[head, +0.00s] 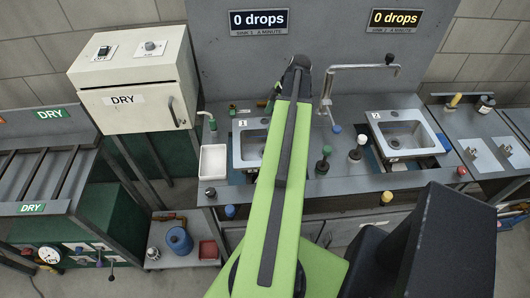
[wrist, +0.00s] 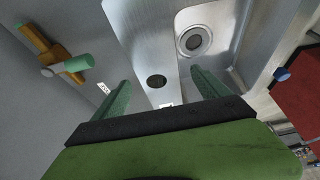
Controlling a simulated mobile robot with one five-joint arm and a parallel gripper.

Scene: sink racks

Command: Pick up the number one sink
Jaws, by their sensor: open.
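The number one sink (head: 240,148) is a steel basin with a "1" label, set in the grey counter. In the head view my green arm covers its right part. In the wrist view a steel basin with a round drain, apparently the same sink (wrist: 158,50), fills the middle. My gripper (wrist: 160,77) is open, with its two green fingers apart over the near part of the basin and a dark round hole between them. Nothing is held. I cannot tell whether the fingers touch the sink.
The number two sink (head: 402,134) sits to the right. A bent pipe (head: 328,88) and green, blue and white knobs stand between the sinks. A white tray (head: 213,162) is at the left. A brass tap (wrist: 56,56) and red box (wrist: 302,95) show in the wrist view.

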